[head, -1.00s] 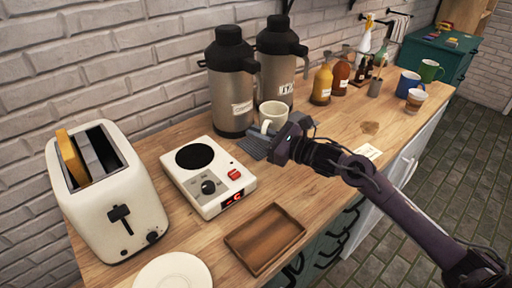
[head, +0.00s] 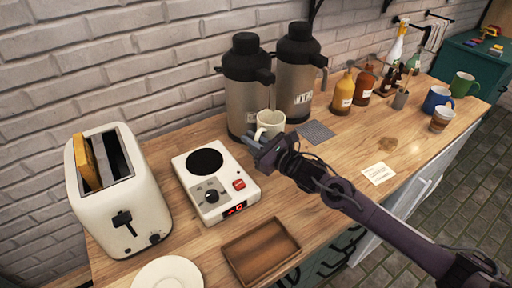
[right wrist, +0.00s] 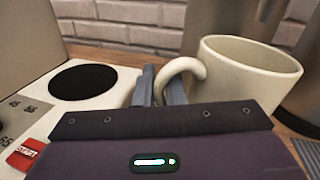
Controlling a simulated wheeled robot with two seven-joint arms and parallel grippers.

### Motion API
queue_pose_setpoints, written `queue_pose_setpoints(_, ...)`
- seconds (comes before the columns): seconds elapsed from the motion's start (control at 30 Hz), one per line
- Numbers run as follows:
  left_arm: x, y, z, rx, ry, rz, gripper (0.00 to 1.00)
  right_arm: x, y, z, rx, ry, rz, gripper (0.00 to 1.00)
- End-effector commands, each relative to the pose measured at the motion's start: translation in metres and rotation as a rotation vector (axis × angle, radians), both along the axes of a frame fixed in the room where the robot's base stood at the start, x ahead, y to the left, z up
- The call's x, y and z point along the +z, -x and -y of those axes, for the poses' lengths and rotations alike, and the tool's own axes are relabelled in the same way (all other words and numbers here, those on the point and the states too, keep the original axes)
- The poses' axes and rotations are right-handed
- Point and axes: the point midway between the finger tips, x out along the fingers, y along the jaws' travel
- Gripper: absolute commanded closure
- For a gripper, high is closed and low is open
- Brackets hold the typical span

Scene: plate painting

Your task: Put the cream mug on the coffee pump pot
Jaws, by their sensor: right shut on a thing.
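The cream mug (head: 270,121) is upright in front of the two pump pots in the head view, and large at the right in the right wrist view (right wrist: 250,75). My right gripper (head: 262,142) is shut on its handle (right wrist: 182,72). The mug's base is hidden, so I cannot tell its height above the counter. Two steel pump pots with black tops stand against the wall, a left one (head: 240,100) and a right one (head: 295,85). Both carry small white labels; I cannot tell which holds coffee. My left gripper is not in view.
A white hot plate (head: 228,195) sits left of the mug, with a toaster (head: 105,205) beyond. A grey mat (head: 316,132) lies to the mug's right. A wooden tray (head: 260,250) is at the front edge. Bottles (head: 343,95) stand right of the pots.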

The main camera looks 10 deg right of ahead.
Motion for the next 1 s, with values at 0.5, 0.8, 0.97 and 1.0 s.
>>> queue_pose_setpoints(0.5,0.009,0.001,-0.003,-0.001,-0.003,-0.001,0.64,-0.041,-0.001,0.001,0.000,0.000,0.005,1.00)
queue_pose_setpoints(0.8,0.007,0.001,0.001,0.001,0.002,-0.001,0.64,-0.043,0.000,0.001,0.000,0.000,0.001,0.73)
queue_pose_setpoints(0.97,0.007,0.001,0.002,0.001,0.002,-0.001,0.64,-0.043,0.000,0.001,0.000,0.000,0.001,0.68)
queue_pose_setpoints(1.0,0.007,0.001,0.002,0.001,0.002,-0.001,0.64,-0.043,0.000,0.001,-0.001,0.000,0.002,0.68)
